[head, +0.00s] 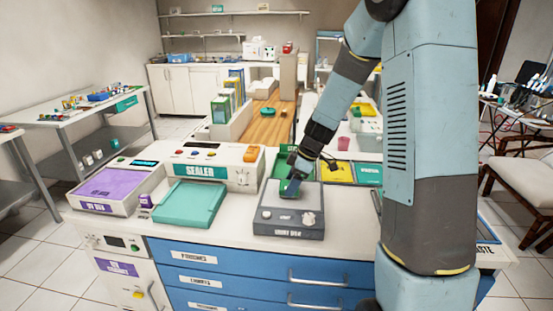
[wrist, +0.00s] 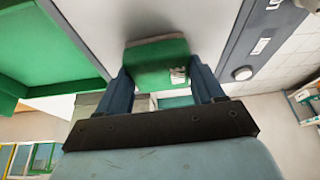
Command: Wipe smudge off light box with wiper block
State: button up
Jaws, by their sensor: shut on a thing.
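The light box (head: 290,229) is a grey unit with a pale top panel, at the front edge of the white counter in the head view. In the wrist view its pale panel (wrist: 90,25) fills the middle. My gripper (head: 293,186) is over the panel in the head view. In the wrist view my gripper (wrist: 165,80) is shut on the wiper block (wrist: 158,52), a green block with a paler top edge and a small whitish mark. The block is at or just above the panel; I cannot tell if it touches. I cannot make out a smudge clearly.
A teal tray (head: 188,222) and the sealer (head: 245,178) stand left of the light box. A purple-topped unit (head: 107,205) is at far left. A green bin (wrist: 35,50) is close beside the panel in the wrist view. Blue drawers (head: 200,272) are below the counter.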

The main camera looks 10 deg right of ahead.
jog(key=shift+w+a+r, duration=0.1)
jog(key=shift+w+a, duration=0.15)
jog(key=shift+a, duration=0.5)
jog(key=shift+w+a+f, duration=0.1)
jog(key=shift+w+a, duration=0.1)
jog(key=shift+a, duration=0.5)
jog(key=shift+w+a+r, duration=0.1)
jog(key=shift+w+a, duration=0.15)
jog(key=shift+a, duration=0.5)
notch_tip(320, 180, up, 3)
jog(key=shift+s+r, duration=0.1)
jog(key=shift+d+r, duration=0.15)
jog(key=shift+r, duration=2.2)
notch_tip(320, 180, up, 2)
jog(key=shift+r, duration=0.2)
